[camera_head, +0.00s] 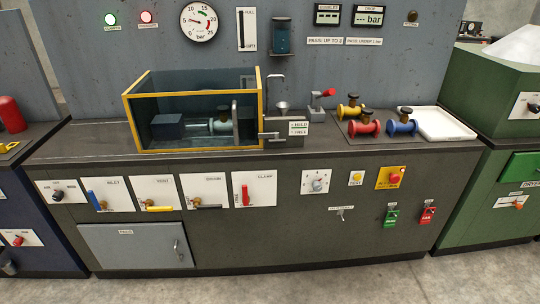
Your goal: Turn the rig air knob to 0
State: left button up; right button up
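A small grey round knob (317,185) sits on a white plate (306,175) on the front of the middle bench, with marks around it too small to read; it looks like the rig air knob. Its setting cannot be told from here. Another dark knob (57,195) is on a white plate at the bench's left end, with small lettering. A round pressure gauge (198,22) marked in bar hangs on the back panel above. Neither of my grippers is in view.
Coloured lever handles for inlet, vent and clamp (245,193) line the bench front. Right of the grey knob are a yellow TEST button (355,178) and a red button on yellow (396,175).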

aim_at(316, 184)
jog(key=i+l, duration=0.1)
jog(key=l, duration=0.35)
jog(key=i+l, duration=0.1)
jog(key=l, duration=0.3)
jog(key=i+l, duration=0.15)
jog(key=l, duration=0.3)
jog(key=u, duration=0.05)
